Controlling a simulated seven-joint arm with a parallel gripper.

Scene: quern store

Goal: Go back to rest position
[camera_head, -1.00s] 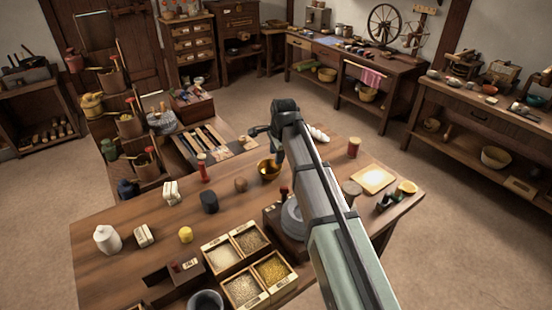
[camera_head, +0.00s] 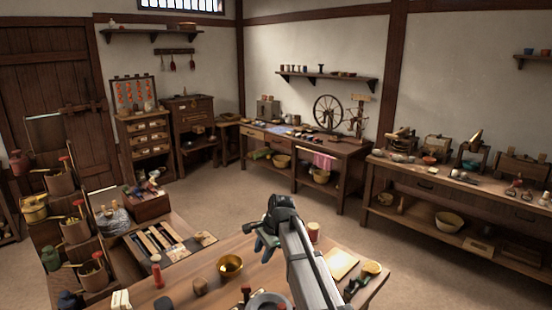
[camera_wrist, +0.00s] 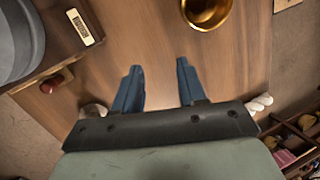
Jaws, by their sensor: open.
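My gripper (camera_head: 264,246) hangs over the near wooden table in the head view, right of the brass bowl (camera_head: 230,266). In the wrist view my gripper (camera_wrist: 160,78) has its two blue fingers apart with nothing between them, only bare table beyond. The brass bowl also shows in the wrist view (camera_wrist: 207,10), ahead of the fingers and apart from them, cut by the top edge. My arm runs from the bottom of the head view up to the gripper and hides part of the table.
A red-topped shaker (camera_head: 157,271) and a yellow board (camera_head: 342,263) stand on the near table. A tool tray (camera_head: 160,240) lies at its far left. A long bench (camera_head: 450,192) stands at the right. Open floor (camera_head: 230,205) lies beyond the table.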

